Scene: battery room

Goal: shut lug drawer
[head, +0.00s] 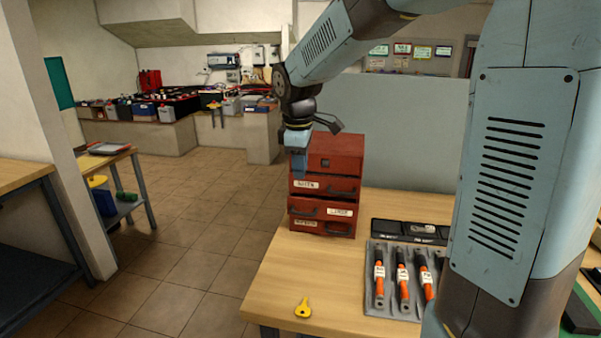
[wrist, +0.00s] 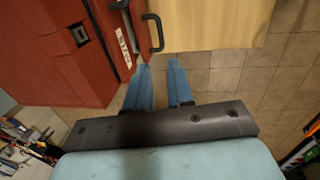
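A red metal drawer cabinet (head: 334,152) stands on the wooden table, its fronts carrying white labels and dark handles. The label lettering is too small to read surely, so I cannot tell which front is the lug drawer. My gripper (head: 299,176) points down in front of the cabinet's upper left part and hides some of it. In the wrist view the blue fingers (wrist: 160,66) are apart with nothing between them. A labelled red drawer front (wrist: 122,46) stands out from the cabinet body, left of the fingertips. Its black handle (wrist: 157,32) lies just beyond them.
The wooden table (head: 276,281) holds a yellow key-shaped thing (head: 303,308) near its front edge. A grey tray of orange-handled tools (head: 402,283) and a black case (head: 408,231) lie right of the cabinet. The tiled floor (head: 205,247) to the left is open.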

